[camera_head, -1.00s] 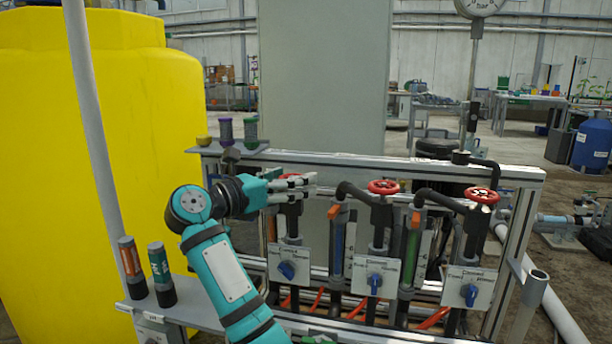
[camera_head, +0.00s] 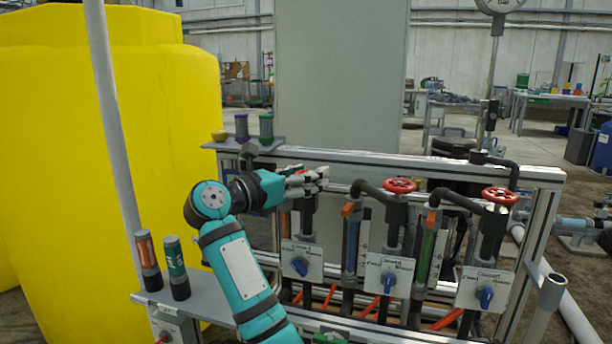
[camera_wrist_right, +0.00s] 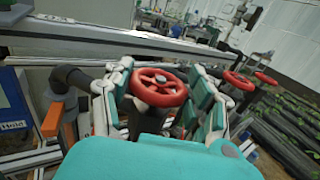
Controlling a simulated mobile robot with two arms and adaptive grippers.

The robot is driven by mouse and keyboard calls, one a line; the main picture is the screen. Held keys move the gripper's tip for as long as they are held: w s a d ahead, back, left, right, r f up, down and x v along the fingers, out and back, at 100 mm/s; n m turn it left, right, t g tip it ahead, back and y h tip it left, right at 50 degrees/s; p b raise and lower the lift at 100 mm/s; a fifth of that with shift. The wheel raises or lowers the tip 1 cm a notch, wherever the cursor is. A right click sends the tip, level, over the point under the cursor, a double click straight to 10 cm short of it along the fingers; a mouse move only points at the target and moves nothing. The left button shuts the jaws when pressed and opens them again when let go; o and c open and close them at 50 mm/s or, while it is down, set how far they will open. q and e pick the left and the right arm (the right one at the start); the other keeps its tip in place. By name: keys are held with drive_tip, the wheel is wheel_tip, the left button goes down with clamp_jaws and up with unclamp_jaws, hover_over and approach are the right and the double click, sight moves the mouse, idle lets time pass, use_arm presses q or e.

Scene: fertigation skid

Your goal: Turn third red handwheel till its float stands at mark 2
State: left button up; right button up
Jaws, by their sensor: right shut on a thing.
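Three red handwheels stand in a row on the pipe skid. My right gripper (camera_head: 312,180) is at the leftmost handwheel in the head view, where its fingers mostly hide that wheel. In the right wrist view this red handwheel (camera_wrist_right: 160,87) sits between the two fingers, which are closed on its rim from both sides. The middle handwheel (camera_head: 400,185) and the right handwheel (camera_head: 500,195) are free. Upright sight tubes, one blue (camera_head: 352,245) and one green (camera_head: 425,257), stand beside the valves. Their float heights and marks are too small to read. My left gripper is out of view.
Below the wheels are white plates with blue knobs (camera_head: 388,282). A metal frame rail (camera_head: 440,165) runs behind the wheels. A yellow tank (camera_head: 160,130) and a grey pole stand at left. A shelf (camera_head: 205,297) holds an orange and a green cylinder.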

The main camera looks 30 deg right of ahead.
drive_tip(key=shift+t, duration=0.3)
drive_tip(key=o, duration=1.2)
drive_tip(key=shift+c, duration=0.2)
drive_tip(key=v, duration=0.7)
drive_tip(key=shift+a, duration=0.35)
